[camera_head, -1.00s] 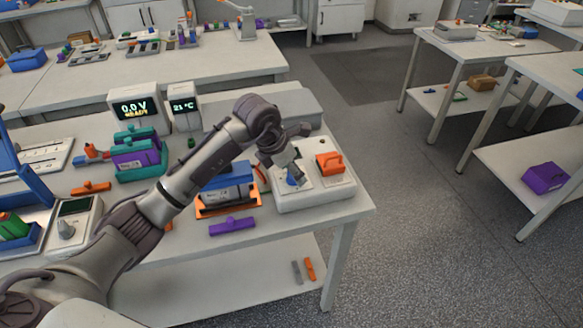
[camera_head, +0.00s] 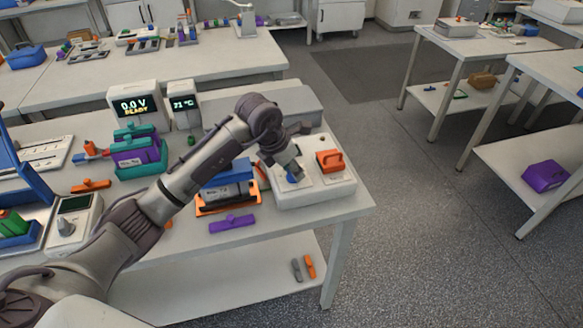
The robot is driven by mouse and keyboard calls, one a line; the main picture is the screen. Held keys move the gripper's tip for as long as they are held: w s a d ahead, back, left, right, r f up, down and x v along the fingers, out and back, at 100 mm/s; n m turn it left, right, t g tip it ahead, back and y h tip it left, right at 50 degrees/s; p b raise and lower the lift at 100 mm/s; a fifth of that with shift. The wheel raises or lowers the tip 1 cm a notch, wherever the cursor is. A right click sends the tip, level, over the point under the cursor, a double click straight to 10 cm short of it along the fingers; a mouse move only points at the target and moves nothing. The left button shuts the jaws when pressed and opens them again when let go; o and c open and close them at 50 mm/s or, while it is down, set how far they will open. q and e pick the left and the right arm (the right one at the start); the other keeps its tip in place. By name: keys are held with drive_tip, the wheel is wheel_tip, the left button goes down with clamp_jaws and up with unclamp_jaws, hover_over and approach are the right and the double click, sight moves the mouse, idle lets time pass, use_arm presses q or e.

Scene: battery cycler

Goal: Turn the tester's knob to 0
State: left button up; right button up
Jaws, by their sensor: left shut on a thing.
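A white box unit (camera_head: 325,197) stands at the right end of the near table, with a blue knob (camera_head: 292,179) on its top left part. I take this box to be the tester. My left gripper (camera_head: 290,173) comes down over the knob from above and is shut on it. The fingers hide most of the knob, so its pointer and any scale marks cannot be read. My right gripper is not in view.
An orange handle (camera_head: 330,159) stands on the box, right of the knob. An orange holder (camera_head: 215,209) with a battery block is just left of the box. A display (camera_head: 135,107) reads 0.0 V READY. A purple piece (camera_head: 232,223) lies in front.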

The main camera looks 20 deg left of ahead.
use_arm(q)
drive_tip(key=n+y+b, duration=0.1)
drive_tip(key=n+b, duration=0.1)
drive_tip(key=n, duration=0.2)
drive_tip(key=shift+d+t, duration=0.1)
drive_tip(key=shift+t, duration=0.3)
drive_tip(key=shift+n+y+b, duration=0.75)
drive_tip(key=shift+n+y, duration=0.05)
drive_tip(key=shift+n, duration=0.8)
drive_tip(key=o, duration=1.1)
drive_tip(key=shift+o, duration=0.2)
drive_tip(key=shift+s+r, duration=0.1)
drive_tip(key=shift+r, duration=0.05)
drive_tip(key=v, duration=1.1)
drive_tip(key=shift+s+d+r, duration=0.15)
drive_tip(key=shift+s+r, duration=0.05)
drive_tip(key=shift+r, duration=0.15)
